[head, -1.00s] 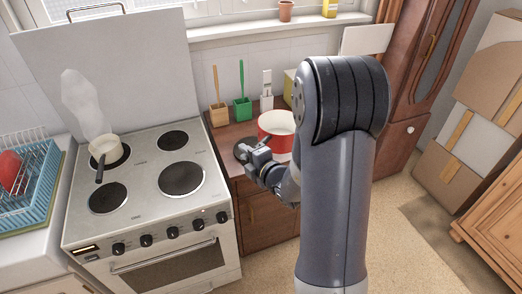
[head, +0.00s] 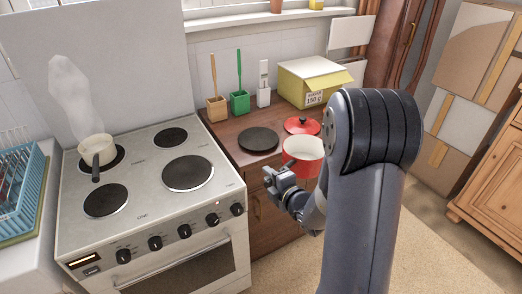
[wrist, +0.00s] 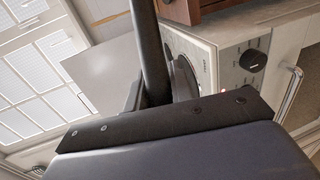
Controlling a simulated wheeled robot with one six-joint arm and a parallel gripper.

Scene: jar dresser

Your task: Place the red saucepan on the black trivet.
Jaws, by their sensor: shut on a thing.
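The red saucepan (head: 303,160), with a cream inside, is at the front edge of the brown counter in the head view. It overlaps the counter's front and appears held up, though its underside is partly hidden by my arm. My gripper (head: 276,182) is shut on its dark handle, which also shows as a dark bar in the wrist view (wrist: 150,50). The black trivet (head: 259,139) is a flat round disc on the counter, behind and left of the saucepan. Nothing stands on it.
A red lid (head: 302,125) lies right of the trivet. Behind are a wooden holder (head: 217,109), a green holder (head: 240,103), a white holder (head: 264,97) and a yellow box (head: 315,82). The stove (head: 140,225) adjoins at left, with a cream pan (head: 97,150) on it.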

